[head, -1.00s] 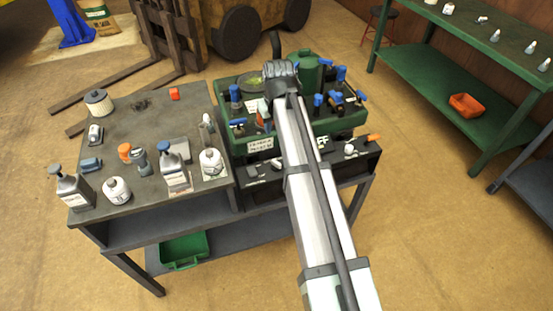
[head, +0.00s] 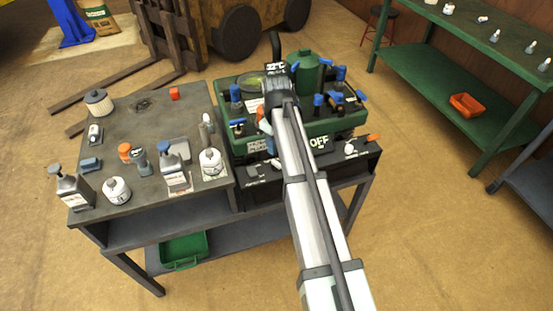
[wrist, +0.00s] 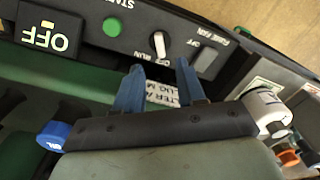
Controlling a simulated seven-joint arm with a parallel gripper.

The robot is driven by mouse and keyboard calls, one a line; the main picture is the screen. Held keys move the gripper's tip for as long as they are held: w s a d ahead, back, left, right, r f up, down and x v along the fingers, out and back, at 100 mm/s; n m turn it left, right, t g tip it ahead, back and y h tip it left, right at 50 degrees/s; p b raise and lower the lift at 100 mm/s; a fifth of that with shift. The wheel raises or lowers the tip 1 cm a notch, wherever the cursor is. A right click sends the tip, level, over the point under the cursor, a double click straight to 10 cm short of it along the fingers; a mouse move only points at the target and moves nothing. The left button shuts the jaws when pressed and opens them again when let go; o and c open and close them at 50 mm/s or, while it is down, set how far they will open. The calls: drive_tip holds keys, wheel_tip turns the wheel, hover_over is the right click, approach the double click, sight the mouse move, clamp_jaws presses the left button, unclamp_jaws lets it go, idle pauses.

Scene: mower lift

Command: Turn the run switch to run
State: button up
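The run switch (wrist: 158,45) is a white knob on the dark control panel, between the green start button and the fume fan switch in the wrist view. Its long side lies roughly up and down in that picture; I cannot tell its exact setting. In the head view the switch (head: 277,163) is a small white spot on the front panel, beside my arm. My gripper (wrist: 160,65) has two blue fingers spread apart with nothing between them. They point at the panel, just short of the knob. In the head view the blue fingertips (head: 270,146) show beside the arm.
The start button (wrist: 112,27) and fume fan switch (wrist: 205,60) flank the knob. A display (head: 319,142) reads OFF. The green tray (head: 240,148) behind the panel holds several blue-handled parts. Bottles and jars stand on the grey table (head: 140,150) at left.

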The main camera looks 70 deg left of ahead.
sight(276, 162)
wheel_tip(276, 162, down, 8)
drive_tip(key=shift+r, duration=0.1)
idle(0.4)
clamp_jaws()
idle(0.3)
